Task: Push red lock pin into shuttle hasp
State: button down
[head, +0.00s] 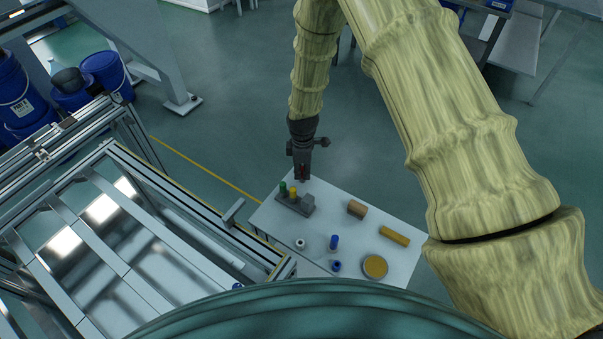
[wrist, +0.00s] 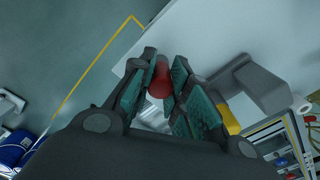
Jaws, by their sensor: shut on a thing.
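My gripper (head: 302,178) is shut on the red lock pin (head: 302,169) and holds it above the far left part of the white table. In the wrist view the red pin (wrist: 159,78) sits between the two fingers (wrist: 160,88). Below the gripper is a grey block (head: 308,205) with a green peg (head: 283,188) and a yellow peg (head: 293,192). The grey block also shows in the wrist view (wrist: 262,88), right of the fingers. A grey bracket (head: 233,210) stands on the panel frame's right rail. I cannot tell which part is the shuttle hasp.
The white table (head: 330,205) also carries a brown block (head: 357,208), a yellow bar (head: 395,236), a yellow disc (head: 375,266), a blue peg (head: 334,242), a blue ring (head: 337,266) and a white ring (head: 300,244). The metal panel frame (head: 190,211) stands left.

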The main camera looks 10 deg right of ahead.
aim_at(302, 169)
jog(key=shift+r+p, duration=1.2)
jog(key=shift+r, duration=0.7)
dwell(1.0)
jog(key=shift+r+p, duration=1.45)
jog(key=shift+r, duration=1)
